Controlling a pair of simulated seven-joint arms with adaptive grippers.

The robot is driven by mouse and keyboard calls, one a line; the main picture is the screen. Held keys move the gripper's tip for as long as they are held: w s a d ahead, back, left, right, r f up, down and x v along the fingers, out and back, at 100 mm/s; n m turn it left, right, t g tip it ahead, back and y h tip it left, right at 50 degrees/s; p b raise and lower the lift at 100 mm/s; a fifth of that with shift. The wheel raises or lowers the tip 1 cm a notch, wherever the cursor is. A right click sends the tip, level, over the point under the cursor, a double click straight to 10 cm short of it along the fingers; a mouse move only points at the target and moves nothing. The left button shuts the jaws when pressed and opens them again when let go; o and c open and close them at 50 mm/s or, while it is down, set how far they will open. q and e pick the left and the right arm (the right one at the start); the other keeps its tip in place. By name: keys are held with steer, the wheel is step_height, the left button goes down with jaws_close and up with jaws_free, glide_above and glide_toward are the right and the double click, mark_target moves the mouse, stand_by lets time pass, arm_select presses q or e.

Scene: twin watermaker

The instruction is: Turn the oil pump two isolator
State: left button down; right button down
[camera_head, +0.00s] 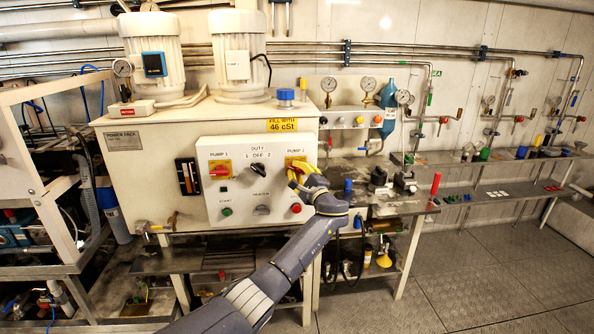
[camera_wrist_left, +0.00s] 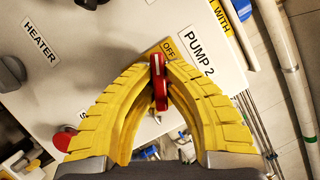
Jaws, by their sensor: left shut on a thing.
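The pump two isolator is a red handle on a yellow plate under the "PUMP 2" label (camera_head: 296,152) on the white control box. In the wrist view its red handle (camera_wrist_left: 159,82) sits between my yellow fingertips, and "OFF" shows on the plate beside it. My left gripper (camera_head: 297,172) reaches up from below and is shut on the handle; it also shows in the left wrist view (camera_wrist_left: 160,72). In the head view the fingers hide most of the isolator. My right gripper is not in view.
The pump 1 isolator (camera_head: 220,171), the black duty knob (camera_head: 258,170), the heater knob (camera_head: 262,210), the green start button (camera_head: 227,211) and a red button (camera_head: 296,208) share the panel. A bench (camera_head: 405,207) with a red cylinder (camera_head: 436,183) stands to the right. Floor is clear at the lower right.

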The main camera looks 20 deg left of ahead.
arm_select(q)
steer(key=m+t, duration=0.1)
steer(key=m, duration=0.3)
steer(key=m+t+h, duration=0.1)
steer(key=m+t, duration=0.1)
steer(key=m, duration=0.2)
steer(key=shift+a, duration=0.1)
steer(key=m+t+h, duration=0.1)
steer(key=m+h, duration=0.1)
steer(key=m, duration=0.2)
steer(key=m+t+h, duration=0.1)
steer(key=m+t, duration=0.1)
steer(key=m, duration=0.2)
steer(key=shift+m+h, duration=0.4)
steer(key=c, duration=1.5)
jaws_free()
steer(key=shift+o, duration=0.2)
steer(key=v, duration=1.2)
